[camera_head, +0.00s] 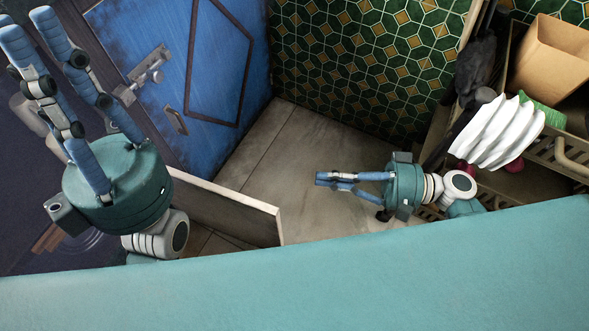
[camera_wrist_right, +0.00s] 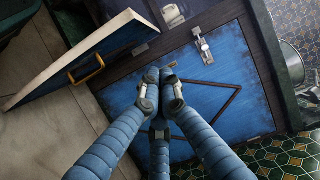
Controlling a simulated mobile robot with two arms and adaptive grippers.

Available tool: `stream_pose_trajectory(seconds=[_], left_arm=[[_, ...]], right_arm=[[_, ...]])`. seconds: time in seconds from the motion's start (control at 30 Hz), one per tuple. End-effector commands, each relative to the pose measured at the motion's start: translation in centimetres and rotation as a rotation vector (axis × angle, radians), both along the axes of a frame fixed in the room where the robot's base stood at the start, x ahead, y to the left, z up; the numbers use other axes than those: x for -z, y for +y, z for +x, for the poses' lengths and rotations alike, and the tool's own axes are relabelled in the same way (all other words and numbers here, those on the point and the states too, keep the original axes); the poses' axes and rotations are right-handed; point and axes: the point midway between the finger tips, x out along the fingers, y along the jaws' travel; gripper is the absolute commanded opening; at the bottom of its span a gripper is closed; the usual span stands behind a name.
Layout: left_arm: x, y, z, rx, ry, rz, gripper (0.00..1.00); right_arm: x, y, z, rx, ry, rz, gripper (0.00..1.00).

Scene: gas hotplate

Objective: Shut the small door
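A small open door panel (camera_head: 225,210) stands out from the cabinet in the head view, seen mostly along its pale edge. The right wrist view shows this door (camera_wrist_right: 110,50) at upper left, with a blue face and a brass handle (camera_wrist_right: 88,70). My right gripper (camera_head: 319,179) is to the right of the door in the head view, apart from it. Its fingers point left, with tips together and nothing visible between them; they also show in the right wrist view (camera_wrist_right: 160,77). My left gripper (camera_head: 28,22) is at upper left, fingers spread and empty.
A blue panel (camera_head: 220,60) with a diamond moulding and a metal latch (camera_head: 150,70) is behind, apparently closed. A green tiled wall (camera_head: 365,60) stands at the back. Shelves at right hold a white pleated object (camera_head: 500,133) and a cardboard box (camera_head: 550,55). Bare floor (camera_head: 310,150) lies between.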

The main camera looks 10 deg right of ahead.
Motion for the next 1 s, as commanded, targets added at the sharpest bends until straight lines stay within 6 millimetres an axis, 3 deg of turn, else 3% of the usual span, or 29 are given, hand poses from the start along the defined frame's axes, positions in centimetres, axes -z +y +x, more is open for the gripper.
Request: stream_pose_trajectory(seconds=[0.5,0.7,1.0], left_arm=[[-0.1,-0.2,0.4,-0.003,-0.054,0.007,0.14],[-0.5,-0.3,0.4,-0.004,-0.073,0.009,0.14],[-0.8,-0.4,0.5,-0.004,-0.079,0.009,0.14]], right_arm=[[0.2,9.6,2.4,0.000,-0.001,0.002,0.00],[0.2,10.6,-0.2,0.002,0.002,-0.001,0.00],[0.0,11.1,-0.9,0.004,0.001,-0.002,0.00]])
